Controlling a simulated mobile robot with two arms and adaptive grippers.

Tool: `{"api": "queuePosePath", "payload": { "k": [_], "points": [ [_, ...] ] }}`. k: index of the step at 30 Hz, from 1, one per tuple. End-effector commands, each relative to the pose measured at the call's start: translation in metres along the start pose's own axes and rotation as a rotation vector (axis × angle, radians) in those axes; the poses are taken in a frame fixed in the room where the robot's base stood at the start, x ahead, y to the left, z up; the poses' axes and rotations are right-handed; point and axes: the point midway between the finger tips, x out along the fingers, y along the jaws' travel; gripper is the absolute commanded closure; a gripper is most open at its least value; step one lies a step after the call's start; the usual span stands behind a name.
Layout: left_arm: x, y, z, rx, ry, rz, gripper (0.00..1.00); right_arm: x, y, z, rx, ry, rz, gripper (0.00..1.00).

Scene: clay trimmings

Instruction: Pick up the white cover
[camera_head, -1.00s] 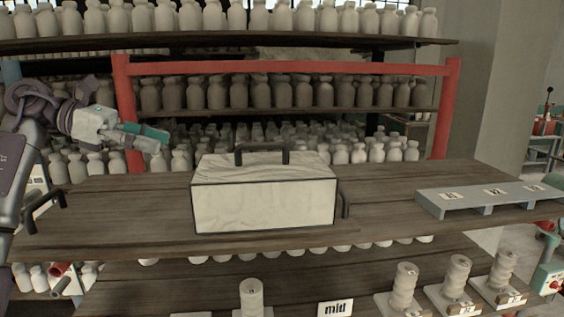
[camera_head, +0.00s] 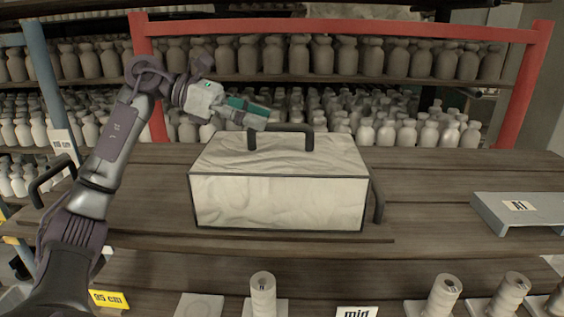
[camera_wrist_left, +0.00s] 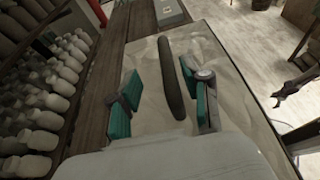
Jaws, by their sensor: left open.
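The white cover (camera_head: 278,203) is a box-shaped, marbled white piece with dark edges and a dark bar handle on top (camera_head: 281,130). It stands on the dark wooden table. My left gripper (camera_head: 258,114) is open, just above and left of the handle in the head view. In the left wrist view, the open teal-padded fingers (camera_wrist_left: 160,92) point down at the cover's top (camera_wrist_left: 221,75). The long dark handle (camera_wrist_left: 172,80) appears between them, and nothing is gripped. The gap to the handle is hard to judge. My right gripper is not in view. What is under the cover is hidden.
The wooden table (camera_head: 430,190) is bare right of the cover, up to a grey stand (camera_head: 520,212) labelled A1. Dark side handles (camera_head: 378,203) flank the cover. A red frame (camera_head: 345,88) and shelves of pale bottles stand behind. Stacked spools (camera_head: 262,294) sit on the lower front shelf.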

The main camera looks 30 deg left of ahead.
Motion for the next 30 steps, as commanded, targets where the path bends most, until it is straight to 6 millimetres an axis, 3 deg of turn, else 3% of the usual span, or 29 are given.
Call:
{"api": "queuePosePath", "payload": {
  "k": [3, 6, 12, 20, 21, 30],
  "points": [
    [0.009, -0.002, 0.002, 0.0, 0.002, -0.002, 0.52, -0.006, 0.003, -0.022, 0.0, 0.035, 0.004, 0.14],
    [0.023, -0.006, 0.003, -0.001, 0.002, -0.004, 0.52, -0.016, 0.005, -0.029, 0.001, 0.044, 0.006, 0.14],
    [0.049, -0.007, 0.002, 0.0, 0.0, -0.002, 0.52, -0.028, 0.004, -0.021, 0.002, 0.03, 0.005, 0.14],
    [0.053, -0.007, 0.0, 0.0, 0.0, 0.001, 0.52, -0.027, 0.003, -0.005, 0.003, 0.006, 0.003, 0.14],
    [0.053, -0.007, 0.0, 0.0, 0.0, 0.001, 0.54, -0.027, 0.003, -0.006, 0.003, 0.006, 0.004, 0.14],
    [0.053, -0.007, 0.0, 0.0, 0.0, 0.001, 1.0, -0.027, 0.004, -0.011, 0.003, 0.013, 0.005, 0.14]
  ]
}}
